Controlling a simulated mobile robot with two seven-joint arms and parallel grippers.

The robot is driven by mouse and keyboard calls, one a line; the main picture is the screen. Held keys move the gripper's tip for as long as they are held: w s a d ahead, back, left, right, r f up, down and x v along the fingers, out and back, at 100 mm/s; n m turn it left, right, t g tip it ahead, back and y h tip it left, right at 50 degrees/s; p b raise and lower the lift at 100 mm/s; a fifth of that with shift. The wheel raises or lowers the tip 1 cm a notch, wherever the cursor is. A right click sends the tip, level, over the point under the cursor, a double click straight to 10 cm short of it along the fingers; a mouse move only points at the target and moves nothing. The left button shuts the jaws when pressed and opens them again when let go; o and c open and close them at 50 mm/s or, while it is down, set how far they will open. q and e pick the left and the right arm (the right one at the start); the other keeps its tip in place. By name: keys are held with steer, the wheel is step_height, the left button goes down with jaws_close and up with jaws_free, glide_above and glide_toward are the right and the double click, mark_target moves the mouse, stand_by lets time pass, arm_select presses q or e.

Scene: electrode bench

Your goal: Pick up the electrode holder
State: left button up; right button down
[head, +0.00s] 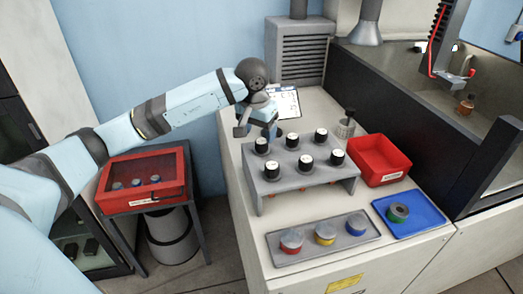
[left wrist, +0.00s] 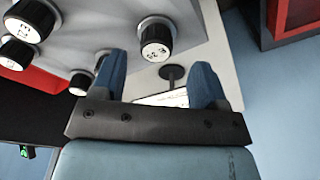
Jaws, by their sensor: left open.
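Several electrode holders with black caps and white labelled tops stand in a grey rack (head: 309,181) in two rows. The back left holder (head: 261,146) is the closest to my left gripper (head: 257,127) in the head view. My left gripper is above the rack's back left corner, open and empty. In the left wrist view, its two blue fingers (left wrist: 160,82) are spread apart, and one labelled holder (left wrist: 155,38) shows beyond and between them, not touching as far as I can see. My right gripper is not in view.
A red bin (head: 380,171) and a dark-topped bottle (head: 346,126) stand right of the rack. In front are a grey tray (head: 355,243) with coloured jars and a blue tray (head: 421,222) with a green ring. A clipboard (head: 287,103) lies behind. A dark hood wall edges the right.

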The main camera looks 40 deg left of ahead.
mark_target(261, 141)
arm_select(q)
steer(key=f, duration=0.2)
steer(key=w+f, duration=0.1)
steer(key=f, duration=0.1)
steer(key=shift+d+f+p, duration=0.15)
steer(key=shift+f+p, duration=0.1)
steer(key=shift+p, duration=0.05)
steer(key=shift+c, duration=0.2)
steer(key=c, duration=1.1)
steer(key=shift+r, duration=0.2)
